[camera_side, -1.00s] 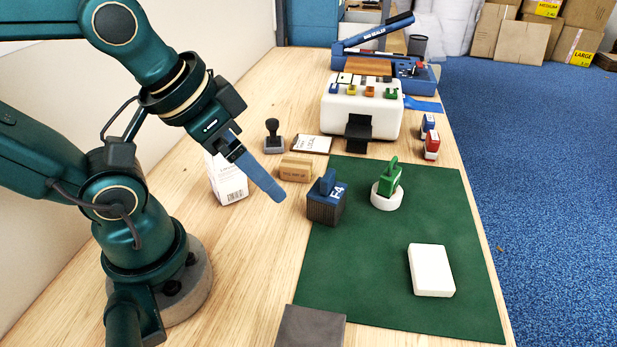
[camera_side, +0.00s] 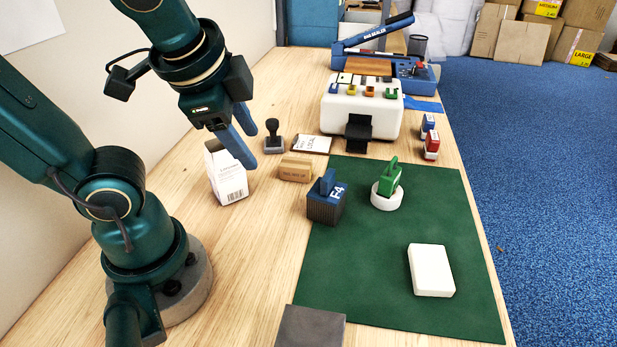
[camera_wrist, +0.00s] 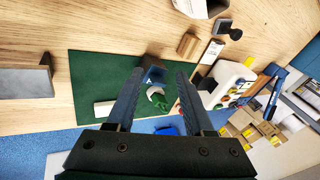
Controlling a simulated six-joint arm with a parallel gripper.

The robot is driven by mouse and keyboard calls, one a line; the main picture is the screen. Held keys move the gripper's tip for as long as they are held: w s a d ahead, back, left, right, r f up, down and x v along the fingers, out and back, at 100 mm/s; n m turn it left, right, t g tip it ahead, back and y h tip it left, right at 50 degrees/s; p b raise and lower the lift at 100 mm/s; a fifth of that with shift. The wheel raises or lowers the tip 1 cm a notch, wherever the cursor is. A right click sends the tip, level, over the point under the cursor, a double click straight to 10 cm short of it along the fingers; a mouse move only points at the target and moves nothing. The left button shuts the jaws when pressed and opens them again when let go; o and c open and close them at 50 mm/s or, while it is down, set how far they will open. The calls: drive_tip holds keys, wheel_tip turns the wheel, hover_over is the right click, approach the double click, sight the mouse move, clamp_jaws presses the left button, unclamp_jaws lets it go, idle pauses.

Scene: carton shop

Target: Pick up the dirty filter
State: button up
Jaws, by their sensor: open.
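No object is labelled as the dirty filter. The likeliest is a block with a dark ribbed body and a blue top marked F4 (camera_side: 325,205), standing upright on the left edge of the green mat (camera_side: 400,310). In the wrist view this block (camera_wrist: 152,75) shows between my fingertips. A green-handled piece (camera_side: 390,180) stands in a white ring (camera_side: 387,200) to its right; it shows in the wrist view too (camera_wrist: 157,94). My gripper (camera_side: 252,151) is open and empty, its blue fingers above the table, up and left of the F4 block and apart from it.
A black-handled stamp (camera_side: 273,137), white machine (camera_side: 338,109) and blue sealer (camera_side: 424,75) are farther back. A white block (camera_side: 431,270) lies on the mat; a grey block (camera_side: 310,328) is in front.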

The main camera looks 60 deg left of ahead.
drive_tip(key=w+a+m+t+y, duration=0.2)
drive_tip(key=w+a+m+y, duration=0.15)
drive_tip(key=m, duration=0.65)
wheel_tip(320, 180, up, 2)
drive_tip(key=m+t, duration=0.5)
drive_tip(key=m, duration=0.8)
hover_over(323, 183)
drive_tip(key=shift+y, duration=0.45)
wheel_tip(323, 183, down, 13)
drive_tip(key=shift+w+f, duration=0.1)
drive_tip(key=shift+f, duration=0.3)
drive_tip(key=shift+x, duration=2.55)
drive_tip(key=shift+c, duration=0.3)
clamp_jaws()
